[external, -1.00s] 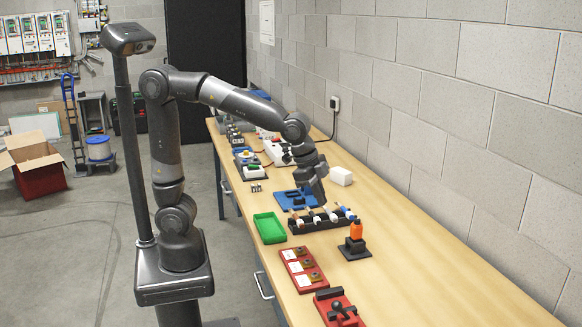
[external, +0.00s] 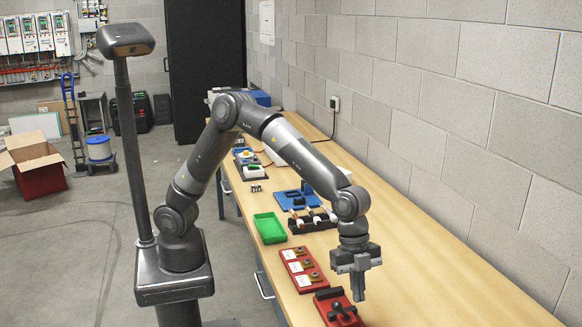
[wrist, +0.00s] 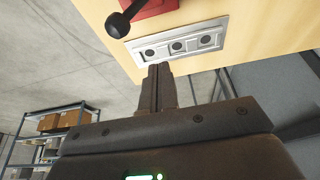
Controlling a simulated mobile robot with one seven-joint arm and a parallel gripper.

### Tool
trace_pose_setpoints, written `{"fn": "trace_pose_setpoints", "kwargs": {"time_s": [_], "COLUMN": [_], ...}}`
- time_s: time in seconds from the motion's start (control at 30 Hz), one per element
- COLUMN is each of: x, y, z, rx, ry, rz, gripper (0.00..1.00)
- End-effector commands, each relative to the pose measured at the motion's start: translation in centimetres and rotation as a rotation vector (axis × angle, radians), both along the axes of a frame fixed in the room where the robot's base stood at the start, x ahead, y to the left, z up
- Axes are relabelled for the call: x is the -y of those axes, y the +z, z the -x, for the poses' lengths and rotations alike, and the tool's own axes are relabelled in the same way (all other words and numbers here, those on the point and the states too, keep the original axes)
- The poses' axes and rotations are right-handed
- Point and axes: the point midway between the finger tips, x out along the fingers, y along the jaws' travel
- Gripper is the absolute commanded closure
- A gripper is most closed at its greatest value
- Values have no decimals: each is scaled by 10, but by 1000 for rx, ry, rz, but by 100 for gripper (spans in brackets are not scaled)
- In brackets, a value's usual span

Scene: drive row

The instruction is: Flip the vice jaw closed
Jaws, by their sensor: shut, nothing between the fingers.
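The vice (external: 325,305) is a red block with black parts on top, at the bottom of the external view near the bench's front edge. A black bar crosses its far end and a black lever lies over it. I cannot tell the jaw's exact position. In the wrist view, part of the red body (wrist: 155,8) and a black lever with a round knob (wrist: 118,26) show at the top; the rest is cut off. My gripper (external: 357,297) is shut and empty, pointing down close to the vice's right side. The wrist view shows its fingers (wrist: 157,72) together, apart from the knob.
A red tray with tags (external: 290,256) lies beyond the vice, then a green tray (external: 269,228) and a black rack (external: 313,224). A grey panel with three round fittings (wrist: 180,42) shows in the wrist view. The bench to the right is bare.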

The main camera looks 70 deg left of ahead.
Motion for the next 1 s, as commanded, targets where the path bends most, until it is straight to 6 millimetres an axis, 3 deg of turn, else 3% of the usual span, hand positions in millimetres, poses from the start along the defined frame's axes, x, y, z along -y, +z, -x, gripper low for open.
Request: {"fn": "trace_pose_setpoints", "kwargs": {"time_s": [0.47, 0.57, 1.0], "x": [4, 8, 34], "y": [-6, -17, -99], "z": [1, 2, 1], "rx": [-2, -4, -2], "ry": [-6, -7, -5], "rz": [0, -1, -1], "gripper": [100, 100, 100]}}
